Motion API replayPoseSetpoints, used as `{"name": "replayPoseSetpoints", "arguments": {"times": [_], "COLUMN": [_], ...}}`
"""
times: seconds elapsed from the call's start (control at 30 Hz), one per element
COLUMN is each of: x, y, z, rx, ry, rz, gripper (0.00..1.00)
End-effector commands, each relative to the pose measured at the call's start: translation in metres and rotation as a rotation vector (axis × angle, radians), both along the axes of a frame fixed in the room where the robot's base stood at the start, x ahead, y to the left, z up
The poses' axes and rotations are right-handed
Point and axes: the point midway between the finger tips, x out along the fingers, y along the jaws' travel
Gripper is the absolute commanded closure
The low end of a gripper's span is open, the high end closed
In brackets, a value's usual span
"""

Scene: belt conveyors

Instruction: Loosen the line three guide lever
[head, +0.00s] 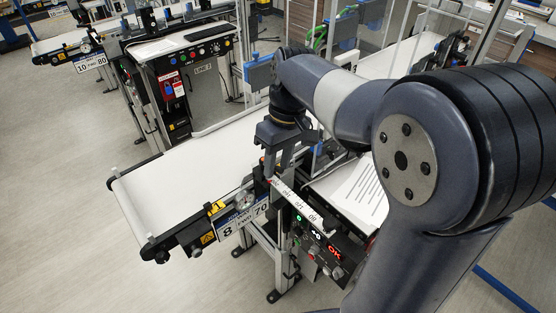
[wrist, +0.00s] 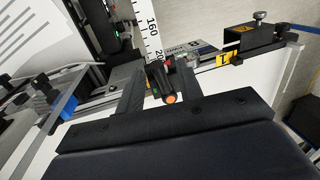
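A small black clamp lever (wrist: 162,80) with an orange end shows in the wrist view. It sits between the two fingers of my gripper (wrist: 156,88), with gaps visible on its sides, so the gripper looks open. Whether a finger touches it is unclear. In the head view my gripper (head: 279,163) points down at the inner edge of the near conveyor, over the white scale strip (head: 296,203). My fingers and wrist hide most of the lever there. The scale (wrist: 151,25) also shows in the wrist view, reading 160 and about 200.
The near conveyor belt (head: 190,170) is empty. Its number plate (head: 242,221) reads 8 and 70. A panel marked line 2 (head: 207,85) stands behind. Floor at left is clear.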

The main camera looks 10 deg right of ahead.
Motion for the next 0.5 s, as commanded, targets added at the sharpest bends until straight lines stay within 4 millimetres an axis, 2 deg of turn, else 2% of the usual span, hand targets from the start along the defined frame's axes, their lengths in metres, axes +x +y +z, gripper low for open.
{"name": "replayPoseSetpoints", "arguments": {"times": [0.13, 0.23, 0.5], "x": [0.0, 0.002, 0.008], "y": [0.0, -0.001, -0.01], "z": [0.002, 0.011, 0.062], "rx": [0.0, 0.0, 0.0], "ry": [0.0, -0.004, -0.005], "rz": [0.0, -0.001, -0.002], "gripper": [0.65, 0.65, 0.65]}}
